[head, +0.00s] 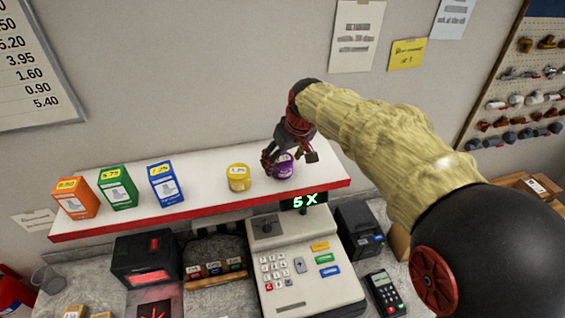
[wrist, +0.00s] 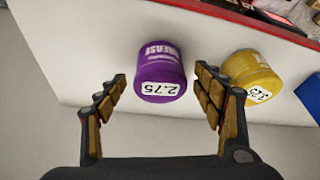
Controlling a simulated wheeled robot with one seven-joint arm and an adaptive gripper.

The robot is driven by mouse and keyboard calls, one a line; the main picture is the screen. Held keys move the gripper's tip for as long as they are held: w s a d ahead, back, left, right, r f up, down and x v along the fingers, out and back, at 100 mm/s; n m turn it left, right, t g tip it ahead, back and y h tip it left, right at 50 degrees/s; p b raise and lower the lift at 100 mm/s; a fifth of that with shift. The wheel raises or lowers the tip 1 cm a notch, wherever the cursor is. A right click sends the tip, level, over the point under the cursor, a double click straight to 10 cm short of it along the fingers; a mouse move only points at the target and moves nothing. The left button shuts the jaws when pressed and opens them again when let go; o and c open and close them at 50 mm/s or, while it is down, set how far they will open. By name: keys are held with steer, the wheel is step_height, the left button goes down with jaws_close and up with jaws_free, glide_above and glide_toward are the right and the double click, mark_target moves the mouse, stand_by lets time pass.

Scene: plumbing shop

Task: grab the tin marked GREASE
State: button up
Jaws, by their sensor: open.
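The purple tin (wrist: 160,72) stands on the white shelf, with GREASE and the price 2.75 readable upside down in the wrist view. In the head view the purple tin (head: 284,166) is partly hidden by my gripper (head: 290,159). In the wrist view my gripper (wrist: 163,100) is open and empty, with the tin ahead of and roughly between its two fingers. A yellow tin (wrist: 250,75) stands beside the purple one, just past the right finger; it also shows in the head view (head: 238,178), left of the purple tin.
The white shelf (head: 210,200) has a red front edge. Orange (head: 76,198), green (head: 117,187) and blue (head: 166,183) boxes stand on its left part. Below are a cash register (head: 303,270) and a card terminal (head: 384,293). The wall is close behind the shelf.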

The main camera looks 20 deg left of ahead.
steer(key=shift+x, duration=0.85)
steer(key=shift+c, duration=0.2)
steer(key=c, duration=1.3)
steer(key=shift+r, duration=0.1)
